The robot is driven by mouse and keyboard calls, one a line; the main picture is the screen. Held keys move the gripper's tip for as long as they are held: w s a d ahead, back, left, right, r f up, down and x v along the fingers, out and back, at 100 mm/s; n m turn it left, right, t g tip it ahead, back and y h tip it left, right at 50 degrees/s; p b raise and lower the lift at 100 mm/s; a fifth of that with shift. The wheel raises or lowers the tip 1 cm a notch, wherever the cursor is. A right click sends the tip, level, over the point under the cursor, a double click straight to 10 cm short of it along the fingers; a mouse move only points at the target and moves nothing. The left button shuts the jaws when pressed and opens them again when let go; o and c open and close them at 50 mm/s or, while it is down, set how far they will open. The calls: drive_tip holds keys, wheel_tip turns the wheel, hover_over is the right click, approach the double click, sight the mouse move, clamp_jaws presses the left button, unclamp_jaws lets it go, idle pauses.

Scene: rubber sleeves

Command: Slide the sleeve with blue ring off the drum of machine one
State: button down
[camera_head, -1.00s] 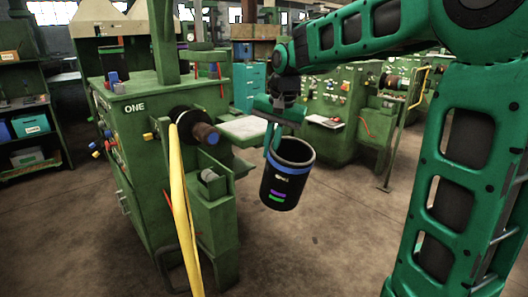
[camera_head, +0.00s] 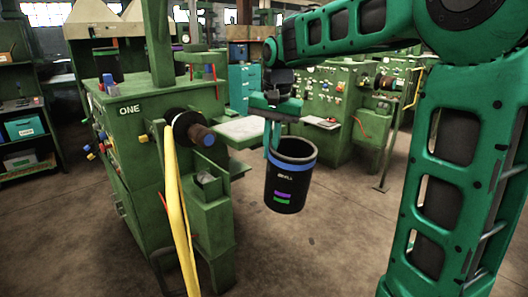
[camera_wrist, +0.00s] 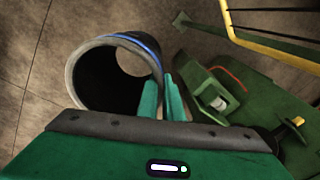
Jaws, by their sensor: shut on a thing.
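The black sleeve with a blue ring (camera_head: 291,185) hangs in the air in the head view, open end up and slightly tilted. It bears a purple and a green mark. My gripper (camera_head: 272,140) is shut on its wall at the upper left rim. In the wrist view the sleeve (camera_wrist: 95,78) shows its hollow inside, and my gripper's fingers (camera_wrist: 163,98) are at its right wall. The drum of machine one (camera_head: 200,135) is bare, with a brown end, and stands to the left of the sleeve, clear of it. Machine one (camera_head: 115,150) is green and marked ONE.
A yellow bar (camera_head: 176,205) stands in front of the drum. A flat pale table (camera_head: 240,129) lies behind the sleeve. Another green machine (camera_head: 325,100) is at the back right. A shelf with bins (camera_head: 25,127) is at the far left. The floor below the sleeve is clear.

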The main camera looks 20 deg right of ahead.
drive_tip(key=shift+s+d+r+g+h, duration=0.15)
drive_tip(key=shift+s+r+g, duration=0.15)
drive_tip(key=shift+s, duration=0.15)
drive_tip(key=shift+s+d+r+g+h, duration=0.15)
drive_tip(key=shift+s+r+g, duration=0.15)
drive_tip(key=shift+s, duration=0.15)
